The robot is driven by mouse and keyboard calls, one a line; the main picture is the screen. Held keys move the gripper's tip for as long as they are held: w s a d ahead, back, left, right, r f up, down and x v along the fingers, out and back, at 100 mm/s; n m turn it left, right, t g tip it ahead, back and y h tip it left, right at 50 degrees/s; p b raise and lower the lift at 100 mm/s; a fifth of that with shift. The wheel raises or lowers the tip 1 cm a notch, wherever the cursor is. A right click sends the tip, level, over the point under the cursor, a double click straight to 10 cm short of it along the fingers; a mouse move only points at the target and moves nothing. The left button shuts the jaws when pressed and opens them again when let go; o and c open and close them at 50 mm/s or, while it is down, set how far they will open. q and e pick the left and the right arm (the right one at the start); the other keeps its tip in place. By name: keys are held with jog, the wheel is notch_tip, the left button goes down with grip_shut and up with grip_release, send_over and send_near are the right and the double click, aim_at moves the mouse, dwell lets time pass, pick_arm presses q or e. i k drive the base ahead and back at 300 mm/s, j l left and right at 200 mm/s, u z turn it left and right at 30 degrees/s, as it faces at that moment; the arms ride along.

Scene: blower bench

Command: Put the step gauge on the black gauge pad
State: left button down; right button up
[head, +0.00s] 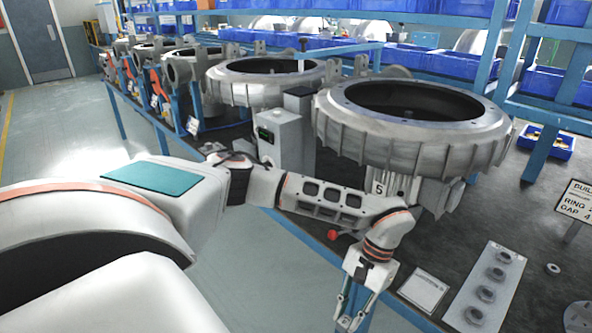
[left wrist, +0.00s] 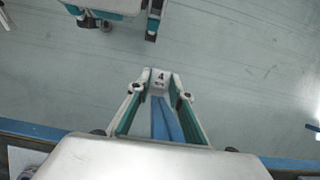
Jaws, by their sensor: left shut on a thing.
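My left gripper (head: 351,322) hangs low past the front edge of the bench, pointing down. In the left wrist view its fingers (left wrist: 161,88) close in on a small pale block marked "A" (left wrist: 160,78). This block is probably the step gauge, but only its end shows and its steps cannot be made out. In the head view the held piece is too small to tell. I cannot pick out the black gauge pad against the dark bench top. My right gripper does not show clearly in either view.
The dark bench top (head: 545,275) carries large grey ring housings (head: 410,125). Near the front lie a white card (head: 424,290) and a pale strip with several round bushings (head: 487,290). A sign (head: 577,203) and a blue bin (head: 546,142) stand at right. Open floor (head: 270,290) lies in front.

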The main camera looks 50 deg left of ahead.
aim_at(301, 91)
jog(key=j, duration=0.5)
jog(key=j+z, duration=0.15)
jog(key=j, duration=0.35)
jog(key=k+j, duration=0.1)
jog(key=j, duration=0.35)
jog(key=j+z, duration=0.1)
jog(key=j, duration=0.4)
jog(key=k+j+z, duration=0.1)
jog(key=j, duration=0.4)
jog(key=k+j, duration=0.1)
jog(key=j, duration=0.35)
jog(key=k+j+z, duration=0.1)
jog(key=j, duration=0.4)
jog(key=k+j, duration=0.1)
jog(key=j, duration=0.35)
jog(key=i+j+z, duration=0.05)
